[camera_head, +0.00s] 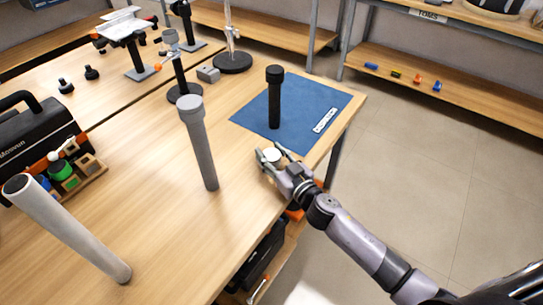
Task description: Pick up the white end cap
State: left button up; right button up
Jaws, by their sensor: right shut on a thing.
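The white end cap (272,154) is a small round piece between the fingers of my right gripper (269,158). The right gripper is shut on it, over the table near its right edge and just in front of the blue mat. Whether the cap still touches the table I cannot tell. My left gripper is not in view.
A grey capped tube (201,150) stands left of the gripper. A black capped tube (274,100) and a white label strip (325,120) are on the blue mat (247,118). An open pale tube (70,232) and a toolbox (38,143) are at left.

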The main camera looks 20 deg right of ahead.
aim_at(271, 155)
notch_tip(271, 155, up, 19)
jog(key=p, duration=0.4)
jog(key=shift+f, duration=0.15)
